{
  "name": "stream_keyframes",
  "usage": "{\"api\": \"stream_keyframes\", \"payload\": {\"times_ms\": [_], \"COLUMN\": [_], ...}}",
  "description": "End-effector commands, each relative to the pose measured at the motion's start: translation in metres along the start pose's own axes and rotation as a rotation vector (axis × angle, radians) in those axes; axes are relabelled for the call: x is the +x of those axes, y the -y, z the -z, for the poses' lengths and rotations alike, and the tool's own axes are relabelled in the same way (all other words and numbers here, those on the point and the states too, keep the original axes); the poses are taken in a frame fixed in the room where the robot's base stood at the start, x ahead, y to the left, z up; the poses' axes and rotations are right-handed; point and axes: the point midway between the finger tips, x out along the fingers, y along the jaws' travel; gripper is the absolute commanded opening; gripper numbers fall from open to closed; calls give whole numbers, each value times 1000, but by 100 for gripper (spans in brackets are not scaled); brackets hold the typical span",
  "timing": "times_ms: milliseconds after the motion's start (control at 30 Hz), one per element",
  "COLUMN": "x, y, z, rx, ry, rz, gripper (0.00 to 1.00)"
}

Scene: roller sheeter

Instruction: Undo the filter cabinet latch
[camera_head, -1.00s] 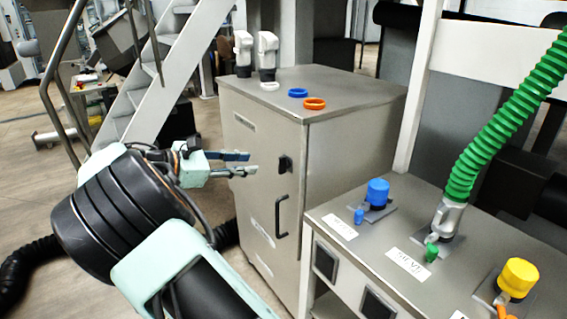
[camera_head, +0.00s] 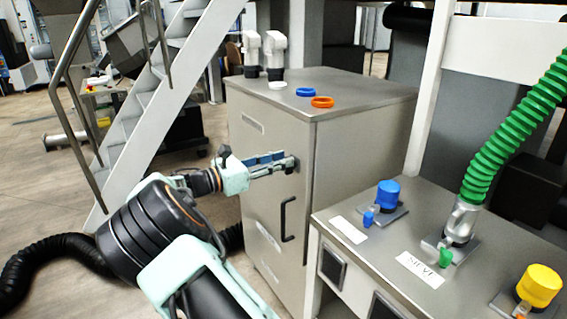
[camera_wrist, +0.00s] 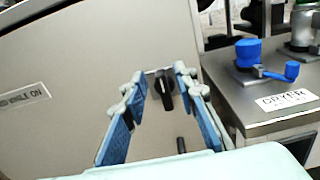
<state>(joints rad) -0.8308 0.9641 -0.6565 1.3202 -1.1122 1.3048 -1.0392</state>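The filter cabinet (camera_head: 272,180) is a grey metal box with a closed front door. Its latch is a black turn knob (camera_wrist: 164,90) on a small plate near the door's right edge, seen in the wrist view. In the head view my gripper hides the latch. My gripper (camera_head: 288,162) points at the door at latch height. In the wrist view its blue-padded fingers (camera_wrist: 162,92) are apart, one on each side of the knob. I cannot tell whether they touch it. A black bar handle (camera_head: 287,219) is on the door below the latch.
On the cabinet top stand two white fittings (camera_head: 274,52), a white ring (camera_head: 278,85), a blue ring (camera_head: 306,92) and an orange ring (camera_head: 322,102). To the right is a bench (camera_head: 385,262) with blue, green and yellow ports. A staircase (camera_head: 150,110) stands at the left.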

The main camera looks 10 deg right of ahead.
Motion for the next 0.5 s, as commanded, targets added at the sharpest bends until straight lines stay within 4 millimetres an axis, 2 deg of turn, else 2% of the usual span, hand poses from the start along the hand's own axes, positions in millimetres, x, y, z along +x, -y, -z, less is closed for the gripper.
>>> {"api": "stream_keyframes", "payload": {"times_ms": [167, 433, 500], "x": [13, 15, 15], "y": [0, 0, 0], "z": [0, 0, 0], "rx": [0, 0, 0], "ry": [-1, -1, 0], "rz": [0, -1, -1], "gripper": [27, 27, 21]}}
